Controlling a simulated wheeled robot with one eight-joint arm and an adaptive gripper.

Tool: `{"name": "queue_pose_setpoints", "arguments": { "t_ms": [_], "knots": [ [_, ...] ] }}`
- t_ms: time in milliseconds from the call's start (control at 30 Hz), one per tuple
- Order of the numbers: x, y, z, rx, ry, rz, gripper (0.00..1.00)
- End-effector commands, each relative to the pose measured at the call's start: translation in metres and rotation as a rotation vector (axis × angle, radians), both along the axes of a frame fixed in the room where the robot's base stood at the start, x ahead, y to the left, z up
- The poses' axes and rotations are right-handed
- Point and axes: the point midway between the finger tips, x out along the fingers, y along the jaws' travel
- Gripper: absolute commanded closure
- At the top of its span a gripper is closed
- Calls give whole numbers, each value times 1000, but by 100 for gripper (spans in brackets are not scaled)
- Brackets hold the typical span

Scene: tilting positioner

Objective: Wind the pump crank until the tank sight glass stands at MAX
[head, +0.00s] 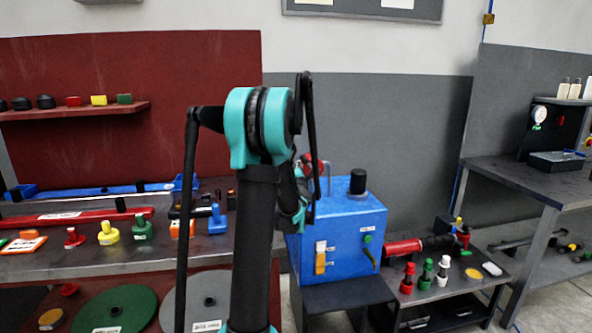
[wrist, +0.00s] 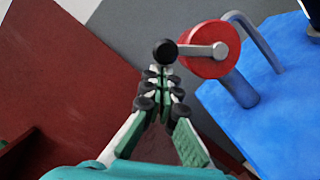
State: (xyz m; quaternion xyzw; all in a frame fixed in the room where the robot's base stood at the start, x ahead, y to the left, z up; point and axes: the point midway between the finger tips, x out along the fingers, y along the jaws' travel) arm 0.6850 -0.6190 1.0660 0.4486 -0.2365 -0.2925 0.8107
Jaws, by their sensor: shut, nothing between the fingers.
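The blue tank (head: 345,230) stands on a dark stand right of my arm. A narrow strip with a yellow lower part, apparently the sight glass (head: 320,262), is on its front; its marks are too small to read. The pump crank has a red hub (wrist: 209,49), a grey arm and a black knob (wrist: 165,52). In the head view the red hub (head: 315,165) is partly hidden behind my arm. My gripper (wrist: 162,74) is shut and empty. Its fingertips are just below the knob in the wrist view; I cannot tell whether they touch it.
A grey bent pipe (wrist: 250,40) rises beside the hub. A black cap (head: 357,182) stands on the tank top. A bench (head: 60,262) with coloured knobs is at left. A low cart (head: 455,290) with bottle-like parts is at right, before a grey table (head: 510,172).

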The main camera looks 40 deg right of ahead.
Motion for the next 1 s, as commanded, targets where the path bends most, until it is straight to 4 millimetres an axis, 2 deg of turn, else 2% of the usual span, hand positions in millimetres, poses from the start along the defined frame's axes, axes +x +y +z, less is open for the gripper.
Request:
{"name": "queue_pose_setpoints", "arguments": {
  "t_ms": [1000],
  "knots": [
    [-5,-8,14,-1,-1,0,100]
  ]
}}
